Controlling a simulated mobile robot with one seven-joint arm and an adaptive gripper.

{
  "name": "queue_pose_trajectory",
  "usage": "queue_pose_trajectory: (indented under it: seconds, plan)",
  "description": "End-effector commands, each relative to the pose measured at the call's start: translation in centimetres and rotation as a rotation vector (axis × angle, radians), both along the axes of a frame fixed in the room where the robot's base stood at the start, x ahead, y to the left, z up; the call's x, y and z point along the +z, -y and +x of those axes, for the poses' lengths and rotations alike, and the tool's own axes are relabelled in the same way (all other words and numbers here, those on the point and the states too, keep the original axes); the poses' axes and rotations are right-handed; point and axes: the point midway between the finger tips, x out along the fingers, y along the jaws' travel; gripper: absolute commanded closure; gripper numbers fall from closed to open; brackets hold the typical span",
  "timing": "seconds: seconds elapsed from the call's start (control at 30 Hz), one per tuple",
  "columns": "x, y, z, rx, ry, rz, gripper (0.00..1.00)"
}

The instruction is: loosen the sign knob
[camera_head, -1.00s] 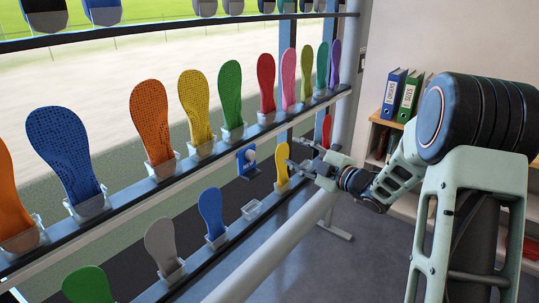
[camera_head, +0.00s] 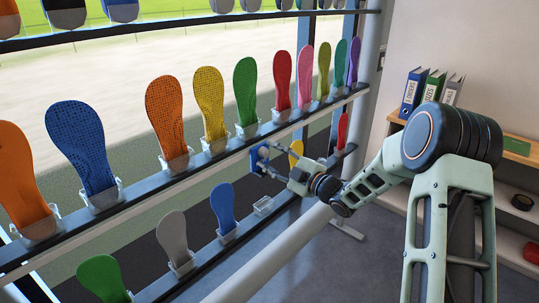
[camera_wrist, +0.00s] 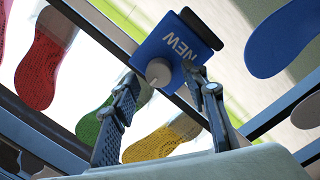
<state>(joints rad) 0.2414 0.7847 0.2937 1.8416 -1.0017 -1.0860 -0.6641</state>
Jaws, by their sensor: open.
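The sign is a small blue plate marked NEW with a round grey knob on its face. In the wrist view the sign (camera_wrist: 180,45) is upside down near the top middle, and its knob (camera_wrist: 158,72) lies between my fingertips. My gripper (camera_wrist: 164,84) is open, one finger to each side of the knob; I cannot tell whether either finger touches it. In the head view the sign (camera_head: 256,158) hangs at the middle rack rail, and my gripper (camera_head: 268,168) reaches it from the right, partly covering the knob.
Coloured insoles stand in clear holders along the rack rails, with a green insole (camera_head: 246,88) above the sign and a blue insole (camera_head: 222,206) below left. An empty holder (camera_head: 263,206) is below the sign. A shelf with binders (camera_head: 412,92) stands at the right.

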Motion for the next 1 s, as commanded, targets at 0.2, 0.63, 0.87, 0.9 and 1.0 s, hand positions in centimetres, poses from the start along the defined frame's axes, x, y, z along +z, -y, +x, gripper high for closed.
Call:
queue_pose_trajectory:
  seconds: [0.2,0.63,0.87,0.9,1.0]
  plan:
    - [0.05,-0.44,0.42,-0.001,0.001,0.001,0.59]
    - [0.02,-0.4,0.38,-0.001,0.001,0.001,0.9]
    - [0.01,-0.39,0.38,-0.001,-0.003,0.004,1.0]
    - [0.01,-0.39,0.38,-0.001,-0.007,0.006,1.0]
    - [0.02,-0.39,0.37,0.0,-0.022,0.018,1.0]
